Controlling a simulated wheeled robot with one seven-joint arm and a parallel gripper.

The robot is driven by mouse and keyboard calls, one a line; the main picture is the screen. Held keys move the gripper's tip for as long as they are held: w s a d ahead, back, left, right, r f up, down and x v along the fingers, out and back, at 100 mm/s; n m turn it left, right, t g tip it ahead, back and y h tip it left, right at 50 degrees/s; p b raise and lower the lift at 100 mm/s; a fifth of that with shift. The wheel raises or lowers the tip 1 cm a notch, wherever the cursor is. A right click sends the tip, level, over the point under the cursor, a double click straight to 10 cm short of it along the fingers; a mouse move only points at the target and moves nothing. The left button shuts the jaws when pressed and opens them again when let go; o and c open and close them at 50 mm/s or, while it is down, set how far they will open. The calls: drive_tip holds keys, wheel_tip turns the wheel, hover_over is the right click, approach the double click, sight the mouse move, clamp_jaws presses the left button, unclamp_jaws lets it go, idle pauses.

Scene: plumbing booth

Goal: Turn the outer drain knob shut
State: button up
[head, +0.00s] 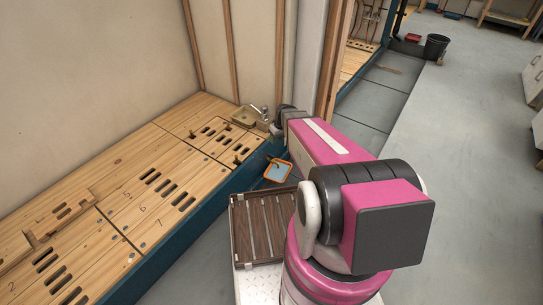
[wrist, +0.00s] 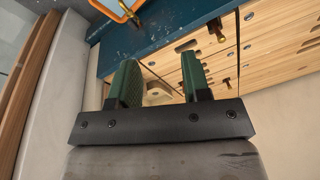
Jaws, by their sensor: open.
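In the wrist view, two small brass fittings with handles stand on the pale wooden deck. One (wrist: 216,30) is nearer the blue edge and the other (wrist: 226,83) is farther in. The one nearer the edge looks like the outer drain knob, though the frames carry no label for it. In the head view, a small dark fitting (head: 237,160) shows near the deck's blue edge. My gripper (wrist: 160,75) has two green fingers, spread apart with nothing between them. In the head view my arm hides the fingers.
A basin (head: 244,116) with a tap (head: 259,110) sits at the deck's back corner. An orange-rimmed tray (head: 278,170) is beside the blue edge (head: 238,181). A wall post stands close to my wrist. Open grey floor (head: 450,190) lies to the right.

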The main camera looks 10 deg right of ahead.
sight(271, 155)
drive_tip(key=w+f+n, duration=0.1)
drive_tip(key=w+f, duration=0.4)
drive_tip(key=f, duration=0.4)
drive_tip(key=w+f+n+t, duration=0.1)
drive_tip(key=w+f, duration=0.4)
drive_tip(key=f, duration=0.4)
drive_tip(key=w+f+n+y, duration=0.1)
drive_tip(key=w+f+n, duration=0.1)
drive_tip(key=w+f, duration=0.3)
drive_tip(key=shift+w+f+t, duration=0.15)
drive_tip(key=shift+f+t, duration=0.05)
drive_tip(key=shift+f, duration=1)
drive_tip(key=shift+w+f+t, duration=0.1)
drive_tip(key=shift+f+t, duration=0.1)
drive_tip(key=shift+f, duration=0.95)
clamp_jaws()
